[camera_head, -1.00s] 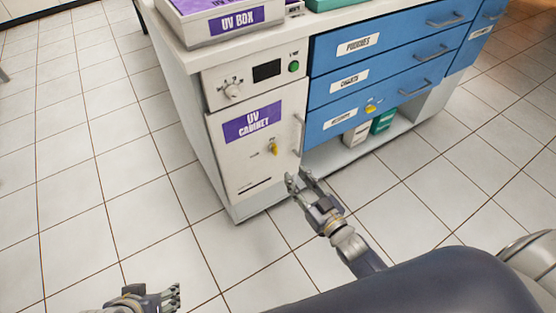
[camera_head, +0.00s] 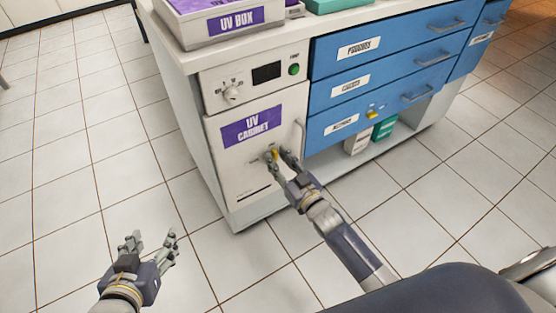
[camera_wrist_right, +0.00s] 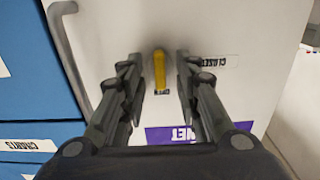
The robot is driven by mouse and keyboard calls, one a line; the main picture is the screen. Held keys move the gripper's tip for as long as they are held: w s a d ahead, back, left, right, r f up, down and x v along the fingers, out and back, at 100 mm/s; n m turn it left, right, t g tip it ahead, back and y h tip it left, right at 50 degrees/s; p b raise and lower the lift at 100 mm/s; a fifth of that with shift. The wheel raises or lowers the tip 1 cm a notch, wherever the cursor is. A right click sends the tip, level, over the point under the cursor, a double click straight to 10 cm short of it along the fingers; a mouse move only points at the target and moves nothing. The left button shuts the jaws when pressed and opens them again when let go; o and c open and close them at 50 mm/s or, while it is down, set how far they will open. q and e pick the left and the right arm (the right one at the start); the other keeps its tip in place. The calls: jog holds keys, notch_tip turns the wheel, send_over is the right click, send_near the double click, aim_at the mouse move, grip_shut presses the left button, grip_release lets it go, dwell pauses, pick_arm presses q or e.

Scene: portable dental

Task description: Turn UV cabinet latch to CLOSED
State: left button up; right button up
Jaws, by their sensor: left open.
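The UV cabinet (camera_head: 250,175) is a white door with a purple label (camera_head: 253,128). Its yellow latch (camera_head: 274,154) is partly hidden by my right gripper (camera_head: 278,154) in the head view. In the right wrist view the latch (camera_wrist_right: 159,69) stands roughly upright between the fingertips of my open right gripper (camera_wrist_right: 158,68), with a gap on both sides. A small label (camera_wrist_right: 214,62), apparently CLOSED, lies right of the latch there; another label is partly hidden below the latch. My left gripper (camera_head: 149,242) is open and empty over the floor, away from the cabinet.
The door handle (camera_head: 299,138) is just right of my right gripper. A knob (camera_head: 232,94) and a green button (camera_head: 294,69) are above the door. Blue drawers (camera_head: 385,70) stand right, and a UV box (camera_head: 225,25) sits on top. Tiled floor in front is clear.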

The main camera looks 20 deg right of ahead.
jog(key=shift+w+a, duration=0.1)
jog(key=shift+w, duration=0.2)
pick_arm(q)
jog(key=shift+w+d+r, duration=0.1)
jog(key=shift+w+r, duration=0.2)
jog(key=shift+r, duration=0.05)
pick_arm(e)
grip_shut()
